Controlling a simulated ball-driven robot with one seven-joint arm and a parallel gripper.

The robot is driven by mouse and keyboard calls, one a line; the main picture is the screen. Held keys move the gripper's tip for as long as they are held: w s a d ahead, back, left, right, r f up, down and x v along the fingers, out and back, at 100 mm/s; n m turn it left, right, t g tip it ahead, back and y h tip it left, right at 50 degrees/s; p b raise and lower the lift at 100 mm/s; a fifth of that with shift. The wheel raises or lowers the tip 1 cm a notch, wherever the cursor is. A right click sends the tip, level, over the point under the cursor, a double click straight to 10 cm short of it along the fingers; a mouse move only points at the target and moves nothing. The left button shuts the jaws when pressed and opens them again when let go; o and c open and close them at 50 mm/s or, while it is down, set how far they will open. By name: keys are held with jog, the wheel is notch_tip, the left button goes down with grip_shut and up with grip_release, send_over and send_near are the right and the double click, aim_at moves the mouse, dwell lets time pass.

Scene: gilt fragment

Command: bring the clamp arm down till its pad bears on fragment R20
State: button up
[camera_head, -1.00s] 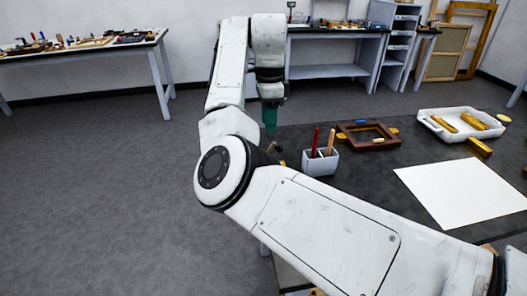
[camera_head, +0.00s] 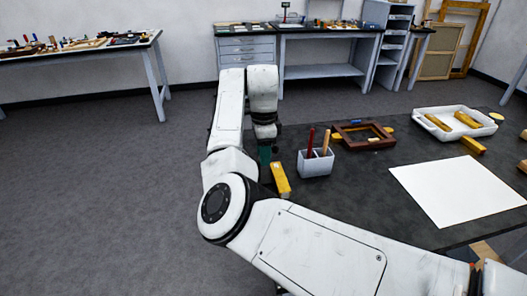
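My gripper (camera_head: 265,158) points down at the left edge of the dark table, its teal end part low by the tabletop. Its fingertips are too small and partly hidden by my arm, so I cannot tell if it is open or shut. A gilt yellow bar (camera_head: 281,180) lies just right of it; I cannot tell if they touch. No label is readable, so I cannot tell which gilt piece is fragment R20. I cannot make out the clamp arm or its pad; they may be hidden behind my arm.
A grey holder (camera_head: 316,163) with red and tan sticks stands right of the bar. Behind it lies a brown frame (camera_head: 345,142). A white tray (camera_head: 427,126) holds gilt pieces at the back right. A white sheet (camera_head: 455,190) covers the table (camera_head: 365,185) at right.

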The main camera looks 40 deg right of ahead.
jog(key=shift+c, duration=0.2)
grip_shut()
dwell(0.4)
